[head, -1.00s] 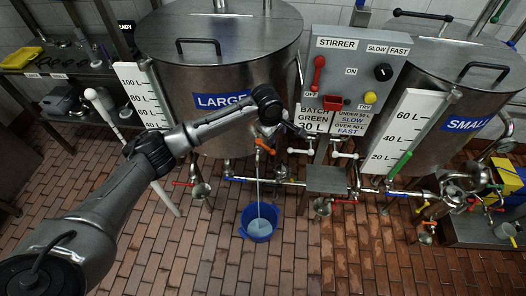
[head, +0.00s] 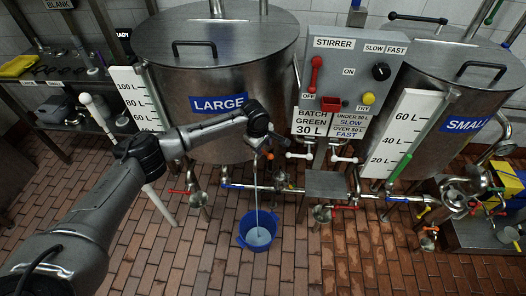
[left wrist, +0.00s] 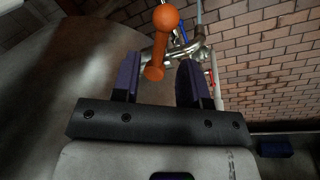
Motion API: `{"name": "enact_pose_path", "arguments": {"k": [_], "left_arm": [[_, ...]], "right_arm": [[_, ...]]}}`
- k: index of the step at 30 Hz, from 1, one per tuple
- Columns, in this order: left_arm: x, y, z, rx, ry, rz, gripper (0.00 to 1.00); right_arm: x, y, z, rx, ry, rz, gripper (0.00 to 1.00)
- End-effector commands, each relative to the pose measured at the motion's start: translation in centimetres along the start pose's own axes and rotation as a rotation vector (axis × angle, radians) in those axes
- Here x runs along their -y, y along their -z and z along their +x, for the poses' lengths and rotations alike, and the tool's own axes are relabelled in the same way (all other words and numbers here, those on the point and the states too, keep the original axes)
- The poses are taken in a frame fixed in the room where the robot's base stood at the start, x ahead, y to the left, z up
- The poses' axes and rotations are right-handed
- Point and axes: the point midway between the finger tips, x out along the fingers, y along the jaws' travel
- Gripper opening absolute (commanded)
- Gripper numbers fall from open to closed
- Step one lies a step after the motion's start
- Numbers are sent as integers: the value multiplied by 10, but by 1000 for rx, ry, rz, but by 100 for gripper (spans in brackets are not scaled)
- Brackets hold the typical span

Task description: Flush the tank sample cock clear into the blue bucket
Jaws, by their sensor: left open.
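The large tank (head: 222,72) carries a sample cock low on its front. Its orange lever (left wrist: 157,45), with a ball end, shows in the left wrist view just beyond and between the fingertips of my left gripper (left wrist: 158,66). The gripper is open and does not grip the lever. In the head view my left gripper (head: 268,140) is in front of the cock, and only a bit of orange (head: 270,156) shows beneath it. A thin pale stream (head: 257,195) falls into the blue bucket (head: 244,238) on the floor, which holds some pale liquid.
The stirrer panel (head: 350,75) stands right of the large tank, with the small tank (head: 445,85) beyond. Pipes with coloured valve handles (head: 290,188) run low across the front. The brick floor (head: 180,265) around the bucket is clear.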

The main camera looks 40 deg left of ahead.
Motion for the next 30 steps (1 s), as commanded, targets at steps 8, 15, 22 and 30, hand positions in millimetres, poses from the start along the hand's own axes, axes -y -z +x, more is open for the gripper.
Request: {"name": "enact_pose_path", "arguments": {"k": [8, 15, 22, 30], "left_arm": [[0, 0, 25, 0, -1, 1, 40], [0, 0, 28, 0, -1, 0, 40], [0, 0, 28, 0, -1, 0, 34], [0, 0, 28, 0, -1, 0, 8]], "right_arm": [[1, -2, 8, -1, 1, 1, 0], [0, -2, 8, 0, 0, 0, 0], [-2, -3, 8, 0, -5, -7, 0], [-2, -3, 8, 0, -7, -8, 0]]}}
